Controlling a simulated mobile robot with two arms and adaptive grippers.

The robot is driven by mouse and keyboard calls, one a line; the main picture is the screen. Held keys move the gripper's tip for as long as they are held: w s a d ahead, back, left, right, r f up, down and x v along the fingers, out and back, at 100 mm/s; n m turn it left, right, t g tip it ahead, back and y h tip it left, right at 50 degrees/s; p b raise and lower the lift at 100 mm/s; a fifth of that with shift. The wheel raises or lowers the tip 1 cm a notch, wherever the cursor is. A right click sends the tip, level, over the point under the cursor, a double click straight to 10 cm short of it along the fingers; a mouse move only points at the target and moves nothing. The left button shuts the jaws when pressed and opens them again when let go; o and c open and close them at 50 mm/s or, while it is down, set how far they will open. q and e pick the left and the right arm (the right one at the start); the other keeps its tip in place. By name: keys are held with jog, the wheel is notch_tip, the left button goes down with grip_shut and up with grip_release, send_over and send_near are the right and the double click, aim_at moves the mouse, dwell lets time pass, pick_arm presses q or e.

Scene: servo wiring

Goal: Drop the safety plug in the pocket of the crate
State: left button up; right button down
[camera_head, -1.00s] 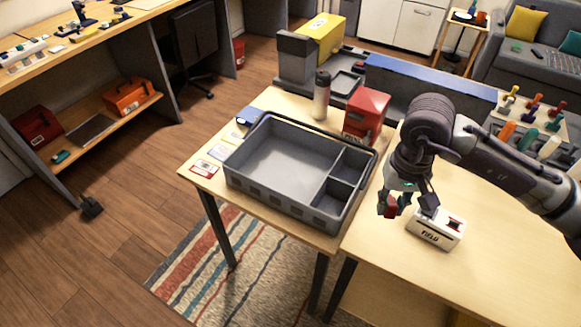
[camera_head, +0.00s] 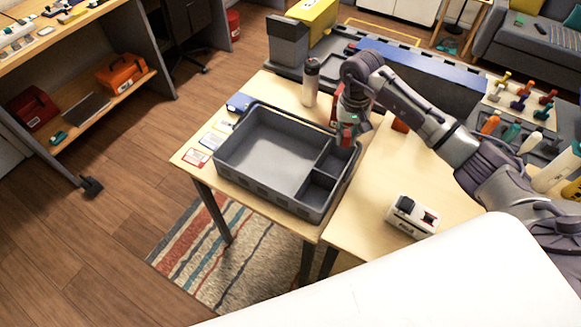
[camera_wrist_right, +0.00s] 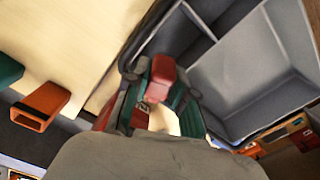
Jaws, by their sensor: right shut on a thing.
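The grey crate (camera_head: 270,199) stands on the wooden table, with one large compartment on the left and two small pockets on the right. My right gripper (camera_head: 346,132) points down over the crate's far right corner, by the rear small pocket (camera_head: 337,158). It is shut on the red safety plug (camera_wrist_right: 161,78), which shows between the fingers in the right wrist view. My left gripper is not in view.
A white box (camera_head: 424,230) with a dark top fitting stands on the right table. The red box behind is mostly hidden by my arm.

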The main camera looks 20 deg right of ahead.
jog(key=shift+d+f+b, duration=0.1)
jog(key=shift+f+b, duration=0.2)
jog(key=shift+f, duration=0.85)
jog(key=c, duration=0.9)
grip_release()
jog(key=shift+r, duration=0.2)
notch_tip(320, 180, up, 12)
jog(key=shift+f, duration=0.15)
